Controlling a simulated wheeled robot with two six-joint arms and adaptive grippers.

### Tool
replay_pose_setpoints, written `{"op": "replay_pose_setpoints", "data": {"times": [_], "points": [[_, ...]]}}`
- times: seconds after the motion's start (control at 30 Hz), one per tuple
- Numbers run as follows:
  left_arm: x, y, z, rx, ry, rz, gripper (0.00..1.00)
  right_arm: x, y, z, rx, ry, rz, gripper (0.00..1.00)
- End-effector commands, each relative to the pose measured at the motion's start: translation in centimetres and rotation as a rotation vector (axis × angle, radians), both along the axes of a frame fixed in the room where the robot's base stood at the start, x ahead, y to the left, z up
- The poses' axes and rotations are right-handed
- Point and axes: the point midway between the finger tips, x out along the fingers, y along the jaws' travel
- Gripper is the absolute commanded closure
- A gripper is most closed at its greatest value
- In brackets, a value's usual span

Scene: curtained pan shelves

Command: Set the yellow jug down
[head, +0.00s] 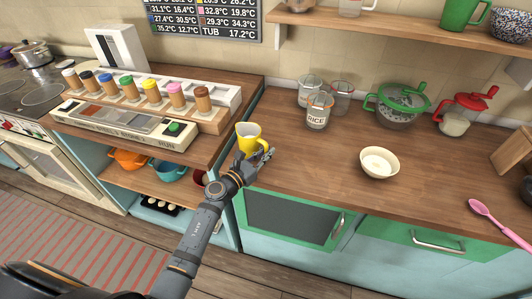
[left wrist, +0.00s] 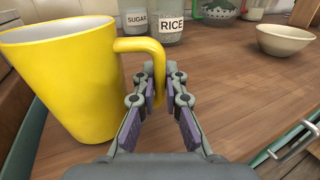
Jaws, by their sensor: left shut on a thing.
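The yellow jug (head: 249,138) is upright at the left end of the wooden counter in the head view, and it fills the left of the left wrist view (left wrist: 62,75). My left gripper (head: 264,154) is shut on the jug's handle, which passes between its fingers in the left wrist view (left wrist: 158,82). The jug's body stands to the left of the fingers there. Whether its base touches the counter I cannot tell. My right gripper is in neither view.
A rice jar (head: 318,112) and other glass jars stand behind the jug. A cream bowl (head: 380,162) sits to the right, with bare counter (head: 315,160) between. The raised spice rack (head: 140,112) is on the left. A pink spoon (head: 495,222) lies at far right.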

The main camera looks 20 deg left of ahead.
Motion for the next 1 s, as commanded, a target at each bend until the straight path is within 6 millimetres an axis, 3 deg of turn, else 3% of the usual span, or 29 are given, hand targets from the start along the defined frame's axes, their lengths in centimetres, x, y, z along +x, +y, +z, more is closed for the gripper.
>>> {"op": "replay_pose_setpoints", "data": {"times": [0.4, 0.43, 0.6, 1.0], "points": [[0.04, -0.01, -0.47, 0.001, -0.004, 0.0, 1.0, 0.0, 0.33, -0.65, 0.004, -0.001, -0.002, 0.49], [0.04, -0.01, -0.37, 0.001, -0.004, 0.0, 0.86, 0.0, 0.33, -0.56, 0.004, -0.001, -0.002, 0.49], [0.02, 0.0, -0.43, 0.0, -0.002, 0.0, 0.64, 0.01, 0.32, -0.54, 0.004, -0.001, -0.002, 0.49], [-0.02, 0.01, -0.62, 0.0, 0.001, 0.0, 0.64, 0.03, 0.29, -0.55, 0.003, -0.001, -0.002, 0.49]]}}
